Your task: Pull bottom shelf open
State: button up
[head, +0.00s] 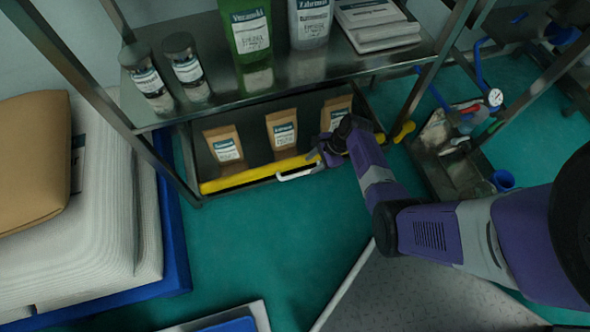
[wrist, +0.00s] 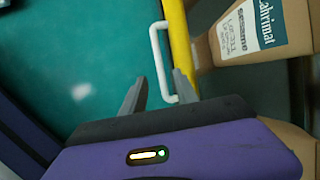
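The bottom shelf has a yellow front bar (head: 245,174) and a white loop handle (head: 295,174). It holds three brown labelled bags, one of them the left bag (head: 224,146). My gripper (head: 322,155) is at the right end of the handle. In the wrist view, my gripper (wrist: 158,78) is open, with its two fingers apart on either side of the handle's bar (wrist: 157,60). The right finger is between that bar and the yellow front (wrist: 179,40). I cannot tell whether either finger touches the handle.
The upper metal shelf (head: 300,72) carries jars, a green bag and white packs. White sacks on a blue pallet (head: 170,235) stand at the left. A metal plate (head: 400,290) lies in front. Green floor (head: 245,240) before the shelf is clear.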

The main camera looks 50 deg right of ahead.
aim_at(301, 173)
jog(key=shift+b+x, duration=2.45)
jog(key=shift+x, duration=1.5)
grip_shut()
